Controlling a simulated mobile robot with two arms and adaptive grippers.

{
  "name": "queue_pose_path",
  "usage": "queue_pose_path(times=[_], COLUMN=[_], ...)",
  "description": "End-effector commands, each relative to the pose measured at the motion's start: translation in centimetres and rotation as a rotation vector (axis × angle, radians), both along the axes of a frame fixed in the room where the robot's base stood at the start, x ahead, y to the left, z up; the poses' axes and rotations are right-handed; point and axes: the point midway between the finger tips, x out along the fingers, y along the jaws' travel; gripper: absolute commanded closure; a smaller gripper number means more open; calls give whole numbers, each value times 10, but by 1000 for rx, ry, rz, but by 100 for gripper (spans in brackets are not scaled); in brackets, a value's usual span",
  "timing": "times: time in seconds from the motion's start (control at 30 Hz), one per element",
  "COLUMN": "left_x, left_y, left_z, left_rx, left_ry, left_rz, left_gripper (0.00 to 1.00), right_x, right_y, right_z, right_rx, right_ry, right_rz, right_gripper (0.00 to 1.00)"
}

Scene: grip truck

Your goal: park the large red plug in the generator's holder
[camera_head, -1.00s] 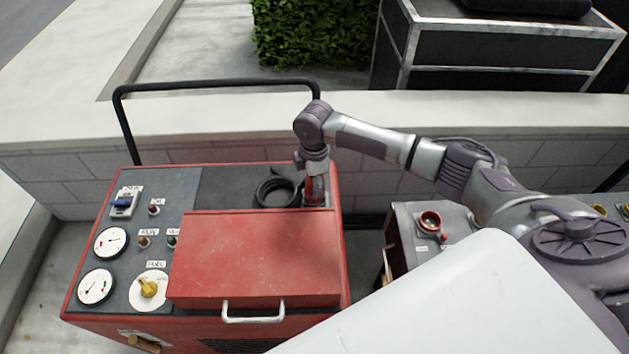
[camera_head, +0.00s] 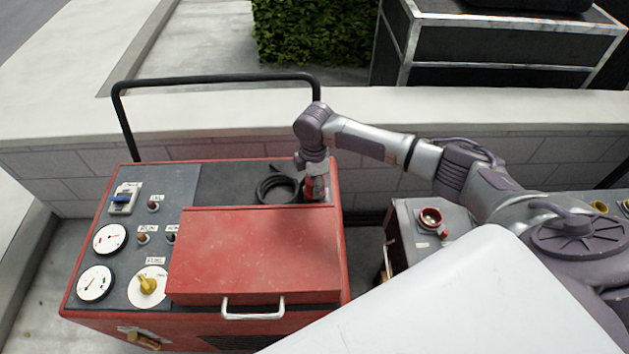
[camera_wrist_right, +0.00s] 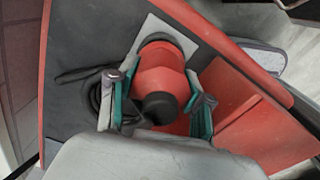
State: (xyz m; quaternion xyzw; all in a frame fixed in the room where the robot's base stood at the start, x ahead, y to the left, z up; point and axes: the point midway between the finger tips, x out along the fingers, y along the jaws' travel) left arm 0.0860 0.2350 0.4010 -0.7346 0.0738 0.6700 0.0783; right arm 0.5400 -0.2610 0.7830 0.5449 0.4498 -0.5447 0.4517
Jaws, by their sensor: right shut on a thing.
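The large red plug (camera_wrist_right: 160,78) is between the fingers of my right gripper (camera_wrist_right: 158,105) in the right wrist view. My right gripper is shut on it. In the head view the right gripper (camera_head: 314,186) points down at the back right corner of the red generator (camera_head: 255,255), and the plug is mostly hidden there. The plug's far end is at a grey plate (camera_wrist_right: 172,32) on the generator's top, likely the holder. I cannot tell how deep it sits. My left gripper is not in view.
A coiled black cable (camera_head: 277,188) lies beside the plug on the generator's dark top. A grey box with a red socket (camera_head: 430,218) stands to the right. A black handle bar (camera_head: 215,82) and a low wall (camera_head: 60,160) are behind the generator.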

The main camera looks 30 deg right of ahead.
Motion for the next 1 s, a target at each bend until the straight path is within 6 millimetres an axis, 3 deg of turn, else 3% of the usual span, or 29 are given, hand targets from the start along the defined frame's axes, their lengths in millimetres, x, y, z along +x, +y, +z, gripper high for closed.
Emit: queue_pose_path(times=[0.47,0.5,0.67,0.9,1.0], left_x=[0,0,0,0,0], left_y=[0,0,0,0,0], left_z=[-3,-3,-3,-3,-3], left_rx=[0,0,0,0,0], left_ry=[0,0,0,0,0], left_rz=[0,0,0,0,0], left_gripper=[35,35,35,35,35], right_x=[0,0,0,0,0], right_y=[0,0,0,0,0], right_z=[-9,-9,-9,-9,-9], right_rx=[1,1,1,0,0], right_ry=[0,0,0,0,1], right_rz=[0,0,0,0,0], right_gripper=[97,49,22,21,4])
